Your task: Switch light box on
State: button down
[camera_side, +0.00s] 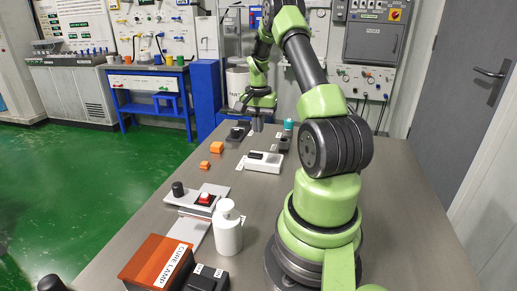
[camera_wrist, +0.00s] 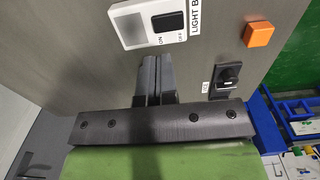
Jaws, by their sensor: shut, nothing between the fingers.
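The light box is a low white box (camera_side: 266,166) on the table in the side view, with a black switch on top. My gripper (camera_side: 258,125) is above the table, beyond the light box in the side view. In the wrist view my gripper (camera_wrist: 155,62) has its fingers together and empty, pointing toward the box but apart from it.
A white bottle (camera_side: 227,228), a red-button unit (camera_side: 205,199) and an orange cure lamp box (camera_side: 158,263) are nearer the side camera. The table's right part is bare.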

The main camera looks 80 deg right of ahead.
aim_at(254, 154)
notch_tip(254, 154, down, 8)
jog(key=shift+r, duration=0.1)
jog(key=shift+f, duration=0.25)
dwell(0.4)
jog(key=shift+w, duration=0.1)
jog(key=shift+w+r, duration=0.25)
jog(key=shift+w, duration=0.4)
notch_tip(254, 154, up, 14)
jog(key=shift+s, duration=0.15)
dwell(0.4)
